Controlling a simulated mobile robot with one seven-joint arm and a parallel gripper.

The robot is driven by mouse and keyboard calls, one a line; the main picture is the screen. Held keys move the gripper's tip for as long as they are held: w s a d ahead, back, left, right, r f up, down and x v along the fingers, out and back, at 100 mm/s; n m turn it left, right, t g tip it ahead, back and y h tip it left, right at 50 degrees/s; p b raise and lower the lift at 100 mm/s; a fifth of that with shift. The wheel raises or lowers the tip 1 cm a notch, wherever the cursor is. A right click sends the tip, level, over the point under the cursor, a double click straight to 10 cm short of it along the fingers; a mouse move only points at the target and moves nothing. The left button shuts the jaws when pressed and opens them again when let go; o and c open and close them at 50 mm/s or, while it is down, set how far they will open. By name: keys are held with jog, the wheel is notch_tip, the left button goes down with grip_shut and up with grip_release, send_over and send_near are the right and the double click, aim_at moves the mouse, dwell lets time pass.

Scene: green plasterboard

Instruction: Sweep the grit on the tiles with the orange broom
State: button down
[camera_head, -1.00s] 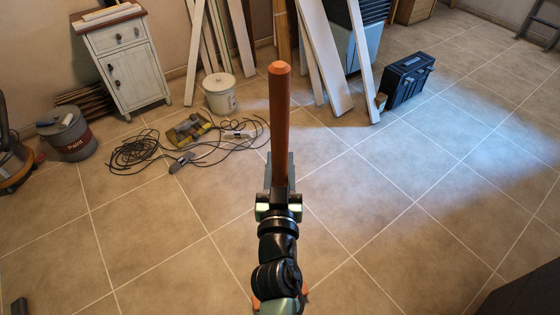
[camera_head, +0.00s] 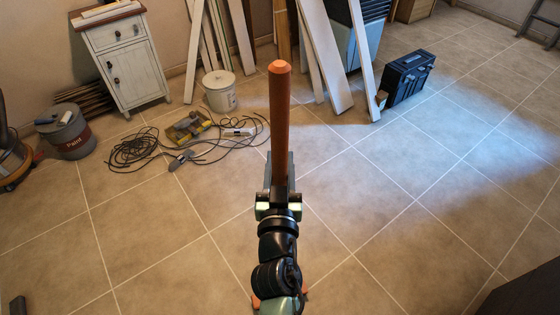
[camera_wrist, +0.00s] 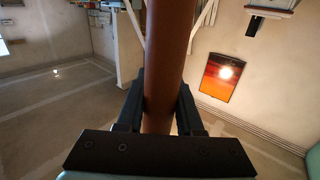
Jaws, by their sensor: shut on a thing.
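The orange broom's handle (camera_head: 280,120) stands up in front of me in the head view, its rounded top uppermost. My gripper (camera_head: 279,185) is shut around the handle. In the wrist view the handle (camera_wrist: 168,60) runs upward between the two dark fingers of my gripper (camera_wrist: 160,108). The broom's head is hidden under my arm; small orange bits show on either side of the arm at the bottom edge, and I cannot tell whether they belong to it. The tiles (camera_head: 390,245) are beige with pale joints. I cannot make out any grit on them.
Cables (camera_head: 135,150) and a yellow case (camera_head: 188,127) lie on the floor at left. A white bucket (camera_head: 220,95), paint bucket (camera_head: 72,140) and white cabinet (camera_head: 128,70) stand behind. Leaning boards (camera_head: 325,60) and a black toolbox (camera_head: 408,78) are at the back.

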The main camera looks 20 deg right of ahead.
jog(key=shift+f+b, duration=0.4)
jog(key=shift+b, duration=0.2)
jog(key=s+p, duration=0.9)
jog(key=s, duration=3.5)
jog(key=shift+d+p, duration=0.25)
jog(key=shift+p, duration=0.1)
